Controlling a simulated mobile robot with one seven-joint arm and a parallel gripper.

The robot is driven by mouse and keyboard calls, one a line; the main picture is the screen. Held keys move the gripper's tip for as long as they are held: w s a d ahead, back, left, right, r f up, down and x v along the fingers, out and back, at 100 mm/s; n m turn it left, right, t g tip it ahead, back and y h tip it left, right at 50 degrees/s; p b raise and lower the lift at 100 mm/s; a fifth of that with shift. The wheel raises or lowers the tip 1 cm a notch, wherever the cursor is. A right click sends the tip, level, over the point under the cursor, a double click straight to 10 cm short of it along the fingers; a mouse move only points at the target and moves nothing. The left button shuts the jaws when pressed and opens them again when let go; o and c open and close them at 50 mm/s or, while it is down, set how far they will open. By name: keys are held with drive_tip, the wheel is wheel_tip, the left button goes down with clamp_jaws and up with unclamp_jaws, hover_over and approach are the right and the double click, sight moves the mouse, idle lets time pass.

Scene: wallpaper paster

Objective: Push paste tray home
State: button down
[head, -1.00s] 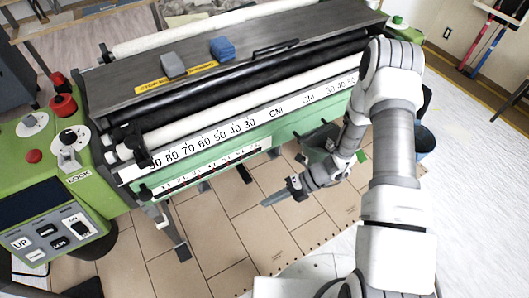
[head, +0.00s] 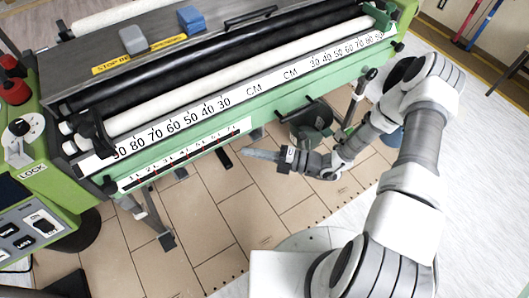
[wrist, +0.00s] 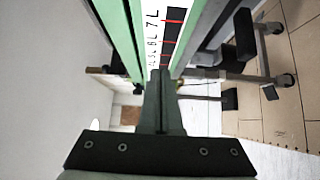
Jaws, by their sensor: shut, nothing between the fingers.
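The wallpaper paster (head: 215,75) stands across the head view. Its long green front (head: 335,88) has a white-and-red ruler strip (head: 185,152) low on its left part. I take this lower green part to be the paste tray, but cannot tell how far out it sits. My gripper (head: 248,153) is shut and empty, in front of the machine near the strip's right end, pointing left. In the wrist view, the shut fingers (wrist: 160,85) point along green rails (wrist: 125,35), with the ruler strip (wrist: 172,30) beyond. I cannot tell whether the fingertips touch anything.
A green control panel (head: 30,215) with knobs is at the left. A grey-green bucket-like part (head: 310,125) hangs behind my wrist. Machine legs (head: 150,215) stand on the brown tiled floor (head: 215,225), which is clear in front. Grey and blue blocks (head: 190,18) lie on top.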

sight(234, 130)
drive_tip(key=shift+w+a+b, duration=0.15)
drive_tip(key=shift+w+a, duration=0.55)
drive_tip(key=shift+a, duration=0.25)
drive_tip(key=shift+w+a+b, duration=0.15)
drive_tip(key=shift+w+a, duration=0.5)
drive_tip(key=shift+a, duration=0.35)
drive_tip(key=shift+w+a+b, duration=0.15)
drive_tip(key=shift+w+a, duration=0.55)
drive_tip(key=shift+a, duration=0.25)
drive_tip(key=w+a, duration=0.1)
drive_tip(key=w+a+b, duration=0.1)
drive_tip(key=w, duration=0.1)
drive_tip(key=shift+w+a+f, duration=0.1)
drive_tip(key=shift+w+a, duration=0.05)
drive_tip(key=shift+w, duration=0.05)
drive_tip(key=shift+w+a+r, duration=0.15)
drive_tip(key=shift+w+r, duration=0.05)
drive_tip(key=shift+w, duration=0.1)
drive_tip(key=shift+r, duration=0.1)
